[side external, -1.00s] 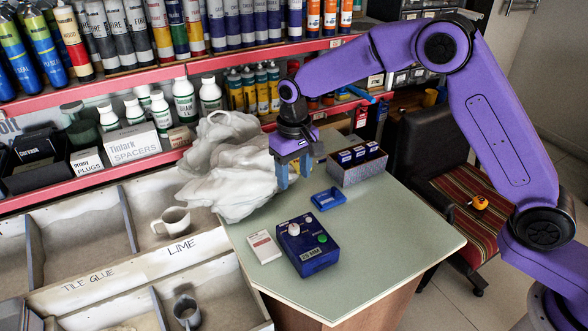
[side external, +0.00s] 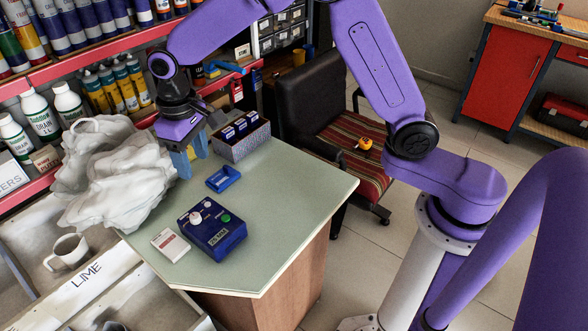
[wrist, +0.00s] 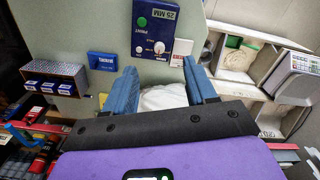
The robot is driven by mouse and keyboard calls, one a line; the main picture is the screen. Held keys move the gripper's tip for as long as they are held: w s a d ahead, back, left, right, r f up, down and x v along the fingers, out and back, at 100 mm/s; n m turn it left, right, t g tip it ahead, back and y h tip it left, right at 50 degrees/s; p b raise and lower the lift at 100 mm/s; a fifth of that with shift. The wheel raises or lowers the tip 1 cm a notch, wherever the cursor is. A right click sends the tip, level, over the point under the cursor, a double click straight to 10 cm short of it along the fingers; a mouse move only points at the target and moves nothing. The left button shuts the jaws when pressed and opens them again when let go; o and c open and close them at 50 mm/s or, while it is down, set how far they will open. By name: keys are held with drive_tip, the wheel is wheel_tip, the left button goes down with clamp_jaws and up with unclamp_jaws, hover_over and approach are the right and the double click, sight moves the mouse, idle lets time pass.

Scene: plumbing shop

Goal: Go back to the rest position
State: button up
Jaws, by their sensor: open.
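My gripper (side external: 192,163) is open and empty. It hangs over the far left part of the pale green counter (side external: 290,200), beside the crumpled white bag (side external: 115,180). In the wrist view its two blue fingers stand wide apart (wrist: 160,70), with part of the white bag (wrist: 162,97) showing between them. The fingers appear above the counter; I cannot tell the exact height.
Bottle shelves stand behind. A chair (side external: 345,135) stands to the right.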

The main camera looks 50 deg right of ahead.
drive_tip(key=s+d+r+n, duration=0.1)
drive_tip(key=s+d+n, duration=0.2)
drive_tip(key=s+d, duration=0.3)
drive_tip(key=s+d+r+n, duration=0.1)
drive_tip(key=s+d, duration=0.5)
drive_tip(key=s, duration=0.8)
drive_tip(key=s+d+r+n, duration=0.1)
drive_tip(key=s+d+n, duration=0.3)
drive_tip(key=s, duration=0.6)
drive_tip(key=shift+s+d+n, duration=0.2)
drive_tip(key=shift+d+n, duration=0.1)
drive_tip(key=shift+d, duration=0.75)
drive_tip(key=shift+r, duration=0.15)
